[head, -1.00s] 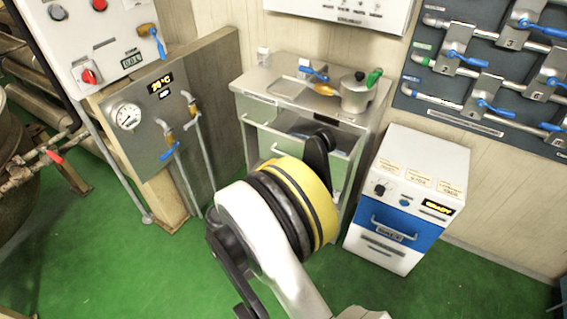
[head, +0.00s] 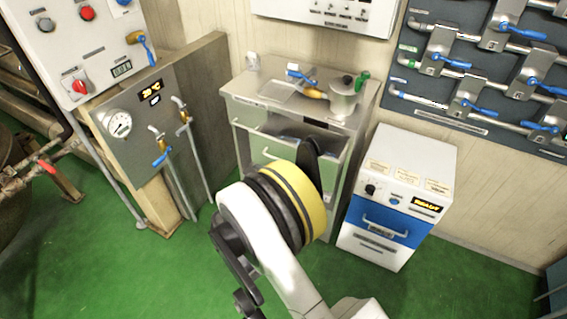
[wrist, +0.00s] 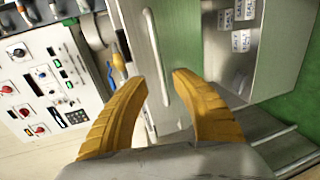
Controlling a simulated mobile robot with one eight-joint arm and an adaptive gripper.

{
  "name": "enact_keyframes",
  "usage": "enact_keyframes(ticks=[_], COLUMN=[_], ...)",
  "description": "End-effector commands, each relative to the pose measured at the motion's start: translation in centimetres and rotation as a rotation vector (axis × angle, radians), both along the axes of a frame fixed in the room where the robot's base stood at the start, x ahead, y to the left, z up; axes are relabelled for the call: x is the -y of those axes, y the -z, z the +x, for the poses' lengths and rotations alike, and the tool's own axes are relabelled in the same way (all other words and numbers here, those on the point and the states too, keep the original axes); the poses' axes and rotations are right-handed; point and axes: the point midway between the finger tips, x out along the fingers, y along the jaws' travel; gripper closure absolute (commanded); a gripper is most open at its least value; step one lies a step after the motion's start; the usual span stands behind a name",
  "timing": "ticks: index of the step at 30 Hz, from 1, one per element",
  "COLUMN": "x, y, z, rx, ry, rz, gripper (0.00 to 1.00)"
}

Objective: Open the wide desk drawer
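The steel desk (head: 240,82) stands against the wall in the head view. Its wide drawer (head: 335,148) appears partly pulled out, with a dark gap showing behind its front. My wrist hides much of the front and its handle. In the wrist view, a long pale bar handle (wrist: 155,50) runs along the green drawer front (wrist: 180,30). My gripper (wrist: 160,78) has its two yellow fingers apart, with the bar in line between their tips. I cannot tell whether they touch it.
A metal pot (head: 344,100) and a blue-handled tool (head: 300,76) are on the desktop. A white and blue cabinet (head: 398,195) stands close on the right. A gauge panel (head: 130,150) with pipes is on the left. Green floor (head: 130,280) is free in front.

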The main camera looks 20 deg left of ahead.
Motion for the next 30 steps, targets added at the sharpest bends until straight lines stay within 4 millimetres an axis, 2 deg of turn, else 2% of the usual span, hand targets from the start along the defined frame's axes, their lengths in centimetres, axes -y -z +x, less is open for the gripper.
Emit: enact_keyframes(ticks=[3,10,15,23,24,27,30], x=[0.3,0.5,0.6,0.6,0.6,0.6,0.6], y=[0.9,1.6,1.7,1.6,1.6,1.6,1.6], z=[2.5,6.3,7.5,7.6,7.6,7.6,7.6], rx=[0.000,-0.001,0.000,0.000,0.000,0.000,0.000], ry=[0.003,0.002,0.000,-0.001,0.000,-0.001,0.000], rz=[-0.001,0.001,0.000,0.000,0.000,0.000,0.000], gripper=[0.68,0.68,0.68,0.68,0.72,1.00,1.00])
